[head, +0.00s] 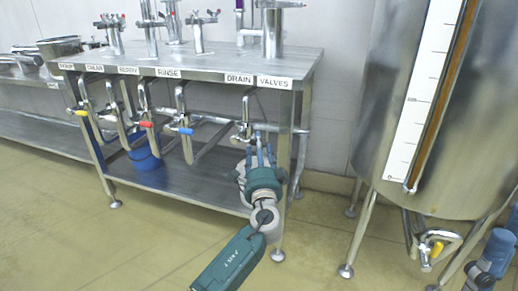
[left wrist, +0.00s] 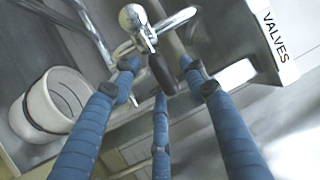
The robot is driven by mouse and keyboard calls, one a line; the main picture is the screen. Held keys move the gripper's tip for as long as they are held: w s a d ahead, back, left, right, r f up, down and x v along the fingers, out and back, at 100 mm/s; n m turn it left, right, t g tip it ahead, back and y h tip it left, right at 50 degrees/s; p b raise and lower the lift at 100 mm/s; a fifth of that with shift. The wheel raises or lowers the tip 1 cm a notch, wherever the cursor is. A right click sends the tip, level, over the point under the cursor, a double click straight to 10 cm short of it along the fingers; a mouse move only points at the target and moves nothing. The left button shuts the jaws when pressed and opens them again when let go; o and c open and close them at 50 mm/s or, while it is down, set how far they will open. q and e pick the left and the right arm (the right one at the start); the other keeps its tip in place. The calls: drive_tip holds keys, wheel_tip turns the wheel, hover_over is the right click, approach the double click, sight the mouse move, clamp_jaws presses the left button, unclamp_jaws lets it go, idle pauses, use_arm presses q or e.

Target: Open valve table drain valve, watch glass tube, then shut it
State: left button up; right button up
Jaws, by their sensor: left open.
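The drain valve (head: 243,132) is under the front edge of the valve table (head: 297,104), below the DRAIN label. In the left wrist view its black lever (left wrist: 162,74) hangs from a chrome body. My left gripper (head: 262,152) is at this valve. Its blue fingers (left wrist: 158,85) are spread apart, with the lever between their tips; I cannot tell whether any finger touches it. The glass tube (head: 442,95) stands upright on the steel tank at the right, beside a white scale, and shows brown liquid along its visible length.
Valves with yellow, red and blue handles (head: 180,131) hang along the table to the left. A blue bucket (head: 146,160) stands on the lower shelf. A yellow-handled valve (head: 436,250) is under the tank. The floor between table and tank is clear.

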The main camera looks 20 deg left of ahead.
use_arm(q)
drive_tip(key=shift+x, duration=0.8)
clamp_jaws()
